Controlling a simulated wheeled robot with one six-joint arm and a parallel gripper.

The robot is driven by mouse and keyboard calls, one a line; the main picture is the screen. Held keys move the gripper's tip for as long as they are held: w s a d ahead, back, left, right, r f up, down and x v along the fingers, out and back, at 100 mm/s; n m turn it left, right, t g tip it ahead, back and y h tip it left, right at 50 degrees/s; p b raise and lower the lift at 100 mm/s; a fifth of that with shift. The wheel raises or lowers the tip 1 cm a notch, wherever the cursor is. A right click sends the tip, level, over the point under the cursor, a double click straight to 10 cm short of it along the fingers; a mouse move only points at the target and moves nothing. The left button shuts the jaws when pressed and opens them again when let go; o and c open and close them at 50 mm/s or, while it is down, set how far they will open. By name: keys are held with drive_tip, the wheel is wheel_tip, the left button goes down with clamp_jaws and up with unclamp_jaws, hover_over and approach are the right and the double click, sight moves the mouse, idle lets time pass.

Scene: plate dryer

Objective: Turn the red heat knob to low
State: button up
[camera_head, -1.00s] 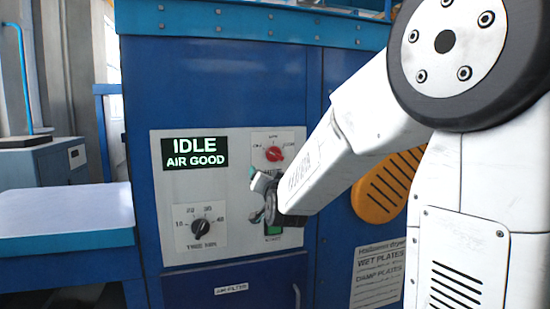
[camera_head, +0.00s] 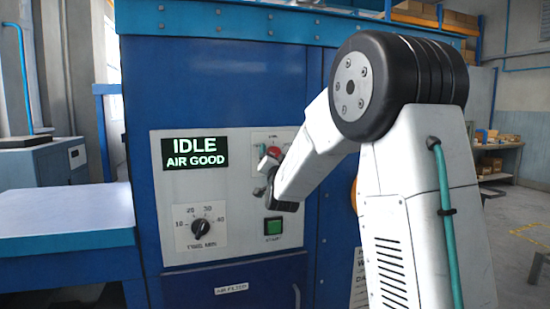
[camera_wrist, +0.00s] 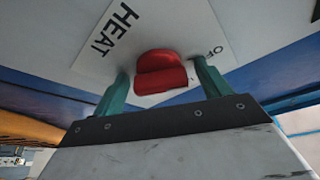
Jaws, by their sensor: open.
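The red heat knob (camera_wrist: 162,72) is centred in the wrist view on a white plate marked HEAT, with part of another label at its right. The two green fingers of my gripper (camera_wrist: 163,85) are apart, one on each side of the knob, with visible gaps. I cannot tell how deep they reach over it. In the head view the knob (camera_head: 272,150) shows above my gripper (camera_head: 265,173), which partly covers its plate. The knob's setting cannot be read.
On the same panel are a display (camera_head: 195,152) reading IDLE AIR GOOD, a black timer knob (camera_head: 201,227) and a green button (camera_head: 273,227) just below my gripper. A blue table (camera_head: 65,222) stands at left. Open floor lies at right.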

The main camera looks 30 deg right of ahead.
drive_tip(key=c, duration=1)
drive_tip(key=shift+m, duration=0.4)
drive_tip(key=m+g, duration=0.1)
drive_tip(key=m, duration=0.2)
drive_tip(key=m+g+h, duration=0.1)
drive_tip(key=m, duration=0.2)
drive_tip(key=shift+r+m+g+h, duration=0.1)
drive_tip(key=shift+m+g+h, duration=0.2)
drive_tip(key=shift+g, duration=0.1)
drive_tip(key=m+g, duration=0.2)
drive_tip(key=m, duration=0.4)
